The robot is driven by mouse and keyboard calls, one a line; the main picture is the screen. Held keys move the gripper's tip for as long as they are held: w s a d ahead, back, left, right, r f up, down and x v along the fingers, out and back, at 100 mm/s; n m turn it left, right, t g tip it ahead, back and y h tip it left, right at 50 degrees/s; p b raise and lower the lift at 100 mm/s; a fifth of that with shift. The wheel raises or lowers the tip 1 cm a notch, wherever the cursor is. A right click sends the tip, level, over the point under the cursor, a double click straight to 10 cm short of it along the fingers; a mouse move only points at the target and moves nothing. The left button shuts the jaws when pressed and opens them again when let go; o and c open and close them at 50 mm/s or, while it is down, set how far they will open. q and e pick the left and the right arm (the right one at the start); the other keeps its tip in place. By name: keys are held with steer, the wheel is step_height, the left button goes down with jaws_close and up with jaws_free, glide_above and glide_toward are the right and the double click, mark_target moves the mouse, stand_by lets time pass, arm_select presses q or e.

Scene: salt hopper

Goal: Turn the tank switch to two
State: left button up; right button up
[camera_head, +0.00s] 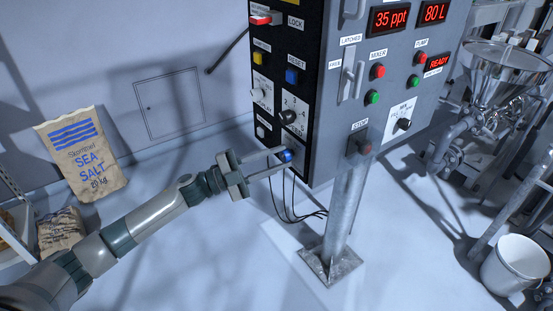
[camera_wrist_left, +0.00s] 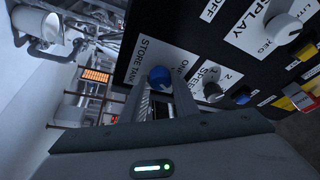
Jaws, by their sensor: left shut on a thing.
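The tank switch is a blue knob (camera_head: 286,155) low on the narrow left face of the control cabinet. In the left wrist view the blue knob (camera_wrist_left: 160,77) sits on a white plate (camera_wrist_left: 150,58) lettered STORE TANK, with a partly hidden "ON..." mark beside it. My left gripper (camera_head: 283,157) reaches in from the left, its two fingers around the knob and shut on it. In the left wrist view the gripper (camera_wrist_left: 160,90) has one finger on each side of the knob. The fingers hide part of the plate, so I cannot tell which mark the knob points to. My right gripper is not in view.
A numbered black dial (camera_head: 289,117) sits just above the knob, with blue and yellow buttons higher up. A metal post (camera_head: 344,210) with a stop button stands close to the right. Black cables (camera_head: 288,205) hang below the cabinet. A salt sack (camera_head: 84,155) leans at the left.

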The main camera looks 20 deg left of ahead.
arm_select(q)
steer(key=o, duration=1)
steer(key=shift+o, duration=0.2)
steer(key=shift+s+a+f, duration=0.2)
steer(key=shift+s+a, duration=0.05)
steer(key=shift+a, duration=0.1)
steer(key=b+v, duration=0.4)
steer(key=v, duration=1.2)
steer(key=shift+s+a, duration=0.2)
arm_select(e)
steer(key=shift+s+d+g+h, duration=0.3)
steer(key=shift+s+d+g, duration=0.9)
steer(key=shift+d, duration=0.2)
